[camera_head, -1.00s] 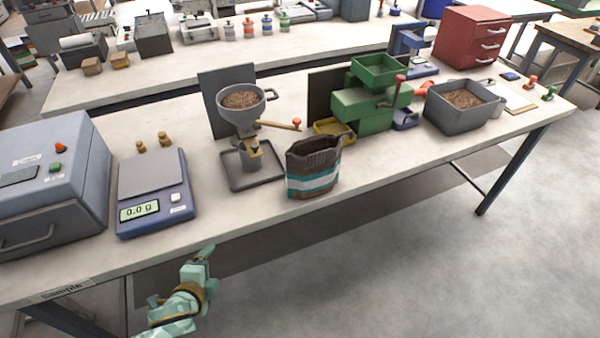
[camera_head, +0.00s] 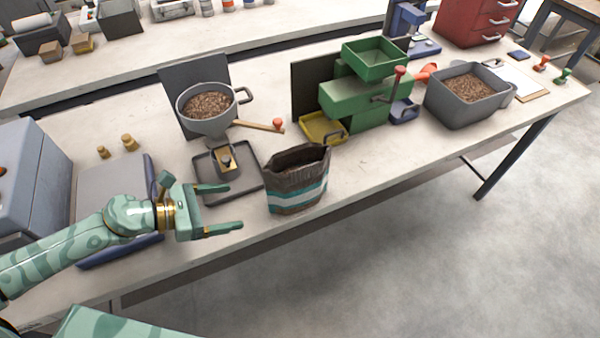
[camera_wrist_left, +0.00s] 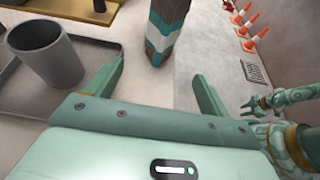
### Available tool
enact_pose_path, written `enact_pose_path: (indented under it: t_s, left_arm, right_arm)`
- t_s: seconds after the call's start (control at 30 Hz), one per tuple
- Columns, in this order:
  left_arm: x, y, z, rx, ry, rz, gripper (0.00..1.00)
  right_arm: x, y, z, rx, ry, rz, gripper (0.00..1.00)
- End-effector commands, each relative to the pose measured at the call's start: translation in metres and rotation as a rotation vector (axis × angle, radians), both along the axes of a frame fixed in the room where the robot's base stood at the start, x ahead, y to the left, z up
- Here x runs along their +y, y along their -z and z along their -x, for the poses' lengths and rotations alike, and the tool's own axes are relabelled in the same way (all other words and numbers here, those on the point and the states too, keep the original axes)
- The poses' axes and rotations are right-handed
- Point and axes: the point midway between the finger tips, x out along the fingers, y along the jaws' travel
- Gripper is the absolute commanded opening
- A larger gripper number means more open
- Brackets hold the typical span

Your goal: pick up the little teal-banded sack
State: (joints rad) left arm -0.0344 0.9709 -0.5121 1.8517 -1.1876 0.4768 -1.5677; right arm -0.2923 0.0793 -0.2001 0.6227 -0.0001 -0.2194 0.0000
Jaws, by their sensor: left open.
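The little teal-banded sack (camera_head: 297,180) stands upright on the near edge of the bench, brown with teal and white bands and an open top. It also shows in the left wrist view (camera_wrist_left: 163,35), at the top, ahead of the fingers. My left gripper (camera_head: 238,208) is open and empty, just left of the sack, with its two fingers pointing toward it and a gap between. In the left wrist view the two fingertips (camera_wrist_left: 158,70) are apart, with bare bench between them. My right gripper is not clearly in view in the head view; an arm shows at the right of the wrist view.
A hopper of pellets (camera_head: 208,108) stands over a grey tray (camera_head: 212,195) behind my left gripper. A green machine (camera_head: 360,100) and a grey pellet bin (camera_head: 466,100) stand to the right. The scale (camera_head: 100,185) lies under my left arm. Bench right of the sack is clear.

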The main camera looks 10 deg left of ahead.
Motion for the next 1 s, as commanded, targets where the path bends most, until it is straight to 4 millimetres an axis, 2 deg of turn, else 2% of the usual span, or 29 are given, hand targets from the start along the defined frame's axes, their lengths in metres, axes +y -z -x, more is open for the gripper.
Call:
enact_pose_path:
  t_s: [0.2, 0.33, 0.53, 0.83, 1.0]
  left_arm:
    - [-0.043, 0.017, -0.029, -0.004, 0.0, 0.006, 0.82]
    - [-0.063, 0.029, -0.043, -0.002, -0.001, 0.006, 0.82]
    - [-0.077, 0.038, -0.052, 0.0, -0.001, 0.005, 0.82]
    - [-0.107, 0.057, -0.077, 0.001, -0.003, 0.007, 0.82]
    - [-0.113, 0.061, -0.081, 0.0, -0.003, 0.005, 0.82]
  right_arm:
    - [0.0, -0.007, 0.012, 0.016, 0.0, 0.001, 0.36]
    - [-0.001, -0.008, 0.015, 0.021, -0.001, 0.002, 0.36]
    - [0.0, -0.008, 0.006, 0.007, -0.001, 0.0, 0.36]
    - [0.0, -0.003, 0.006, 0.008, 0.0, 0.001, 0.36]
    - [0.0, -0.003, 0.006, 0.008, 0.0, 0.001, 0.36]
